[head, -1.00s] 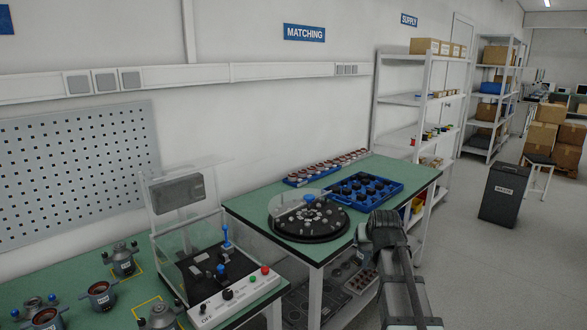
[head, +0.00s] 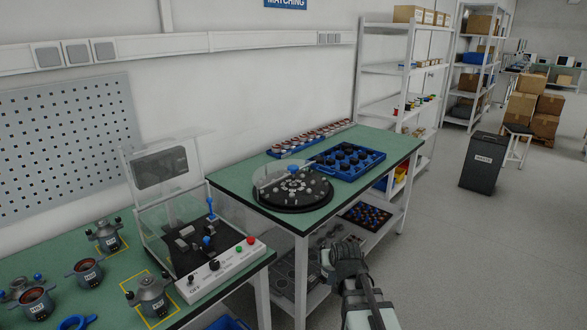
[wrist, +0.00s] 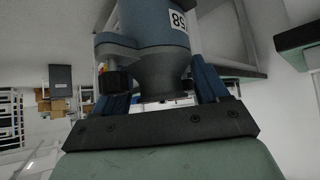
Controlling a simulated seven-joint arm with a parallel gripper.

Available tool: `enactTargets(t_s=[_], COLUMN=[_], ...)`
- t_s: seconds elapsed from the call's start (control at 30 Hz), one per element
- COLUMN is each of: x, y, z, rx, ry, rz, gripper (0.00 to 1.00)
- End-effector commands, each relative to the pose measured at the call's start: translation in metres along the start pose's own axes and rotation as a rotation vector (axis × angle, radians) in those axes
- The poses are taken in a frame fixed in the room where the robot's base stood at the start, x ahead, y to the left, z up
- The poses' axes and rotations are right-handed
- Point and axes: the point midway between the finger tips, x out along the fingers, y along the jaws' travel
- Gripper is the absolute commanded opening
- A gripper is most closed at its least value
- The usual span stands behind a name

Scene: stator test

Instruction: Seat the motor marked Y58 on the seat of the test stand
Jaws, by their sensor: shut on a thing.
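My gripper (wrist: 165,105) is shut on a blue-grey motor (wrist: 155,25) in the wrist view, with blue fingers on either side of its dark narrow neck. Its white label is cut off and turned; "58" is readable. In the head view my gripper (head: 343,255) hangs in front of the rear bench at the lower right; the held motor cannot be made out there. The test stand (head: 215,275) is on the near bench, with a black bed, a clear guard, a blue lever and a white button panel. I cannot clearly tell its seat apart.
Several similar motors stand left of the stand, including one (head: 150,297) and another (head: 107,237) in yellow outlines. A blue ring (head: 76,322) lies near the front. The rear bench holds a black turntable (head: 292,207) and a blue tray (head: 372,174).

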Motion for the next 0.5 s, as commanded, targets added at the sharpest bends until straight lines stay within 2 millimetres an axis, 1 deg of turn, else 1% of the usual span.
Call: enactTargets(t_s=[0.27,0.5], x=[-0.0007,0.0005], y=[-0.0015,-0.009], z=[-0.0015,-0.0021], rx=[-0.023,-0.078], ry=[0.003,0.003], rz=[-0.023,-0.079], gripper=[0.0,0.0])
